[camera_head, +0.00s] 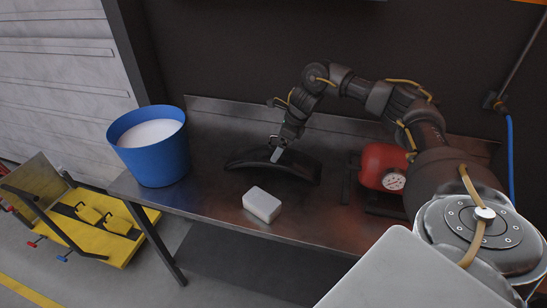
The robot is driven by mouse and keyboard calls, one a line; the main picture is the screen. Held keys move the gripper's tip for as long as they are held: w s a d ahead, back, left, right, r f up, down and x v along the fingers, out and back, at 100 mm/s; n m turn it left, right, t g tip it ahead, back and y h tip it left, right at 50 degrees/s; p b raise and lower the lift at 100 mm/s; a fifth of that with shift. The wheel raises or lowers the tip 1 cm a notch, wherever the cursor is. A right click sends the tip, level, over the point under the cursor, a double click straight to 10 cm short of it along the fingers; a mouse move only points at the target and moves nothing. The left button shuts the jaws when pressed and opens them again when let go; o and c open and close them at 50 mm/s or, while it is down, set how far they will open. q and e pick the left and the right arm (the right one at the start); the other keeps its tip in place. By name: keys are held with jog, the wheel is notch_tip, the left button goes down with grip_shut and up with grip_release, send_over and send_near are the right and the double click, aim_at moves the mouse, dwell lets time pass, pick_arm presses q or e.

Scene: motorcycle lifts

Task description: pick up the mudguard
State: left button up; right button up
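The mudguard (303,168) is a black, curved piece lying arched on the metal workbench, near the middle of the picture. My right arm comes in from the right and bends down over it. My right gripper (277,152) is at the mudguard's upper edge, with a pale fingertip showing in front of the black surface. The fingers are small in view, so I cannot tell whether they are open or closed on the mudguard. My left gripper is not in view.
A blue bucket (152,160) with pale contents stands at the workbench's (215,190) left end. A white block (262,204) lies in front of the mudguard. A red gauge-fitted tank (378,165) stands to the right. A yellow lift (85,232) is on the floor at left.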

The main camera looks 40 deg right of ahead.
jog(key=shift+w+f, duration=0.2)
jog(key=shift+f, duration=0.2)
jog(key=shift+s+a+f+p, duration=0.1)
jog(key=shift+a+f+p, duration=0.15)
jog(key=shift+f+p, duration=0.15)
jog(key=p+x, duration=0.1)
jog(key=x, duration=0.2)
jog(key=shift+w+f, duration=0.2)
jog(key=shift+f, duration=0.05)
jog(key=shift+w+a+f, duration=0.1)
jog(key=shift+f, duration=0.25)
jog(key=shift+c, duration=0.2)
jog(key=c, duration=1)
jog(key=shift+r, duration=0.1)
jog(key=shift+c, duration=0.8)
jog(key=shift+r, duration=0.15)
